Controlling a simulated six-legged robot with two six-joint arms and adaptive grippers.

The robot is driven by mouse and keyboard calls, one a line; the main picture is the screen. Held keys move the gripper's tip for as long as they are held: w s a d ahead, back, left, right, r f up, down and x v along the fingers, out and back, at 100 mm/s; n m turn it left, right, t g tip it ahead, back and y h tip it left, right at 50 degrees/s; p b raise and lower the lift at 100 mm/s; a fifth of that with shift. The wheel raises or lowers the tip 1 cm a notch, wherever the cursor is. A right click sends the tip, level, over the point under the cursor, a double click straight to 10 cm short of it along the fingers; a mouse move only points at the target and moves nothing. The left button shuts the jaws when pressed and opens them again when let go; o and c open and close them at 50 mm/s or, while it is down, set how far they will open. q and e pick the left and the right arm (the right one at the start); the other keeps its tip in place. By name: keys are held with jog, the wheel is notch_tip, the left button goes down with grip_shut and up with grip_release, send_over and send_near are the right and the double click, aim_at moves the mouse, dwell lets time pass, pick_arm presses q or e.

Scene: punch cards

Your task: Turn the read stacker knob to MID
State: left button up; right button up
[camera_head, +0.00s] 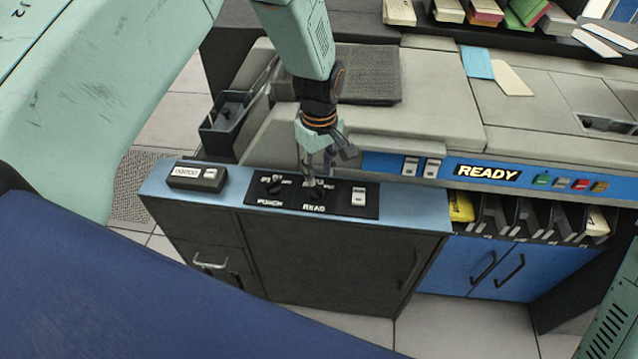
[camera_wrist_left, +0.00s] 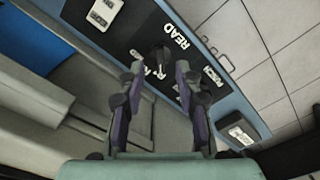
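The black read stacker knob (camera_head: 318,192) is on the dark control panel (camera_head: 340,208), above the word READ. In the head view my left gripper (camera_head: 318,172) points down right over this knob and partly covers it and its position labels. In the left wrist view the knob (camera_wrist_left: 158,53) shows just beyond and between the two fingertips of my left gripper (camera_wrist_left: 160,68). The fingers are apart, with nothing clearly held between them. I cannot tell whether they touch the knob, nor read its setting. My right gripper is in neither view.
The PUNCH knob (camera_head: 273,187) is just left on the same panel, and a white rocker switch (camera_head: 359,196) is to the right. A small black box with a switch (camera_head: 198,178) sits at the cabinet's left end. The READY panel (camera_head: 487,173) rises behind right.

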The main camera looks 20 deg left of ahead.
aim_at(319, 189)
pick_arm(q)
notch_tip(319, 189, down, 6)
jog(key=shift+r, duration=0.25)
jog(key=shift+c, duration=0.3)
grip_shut()
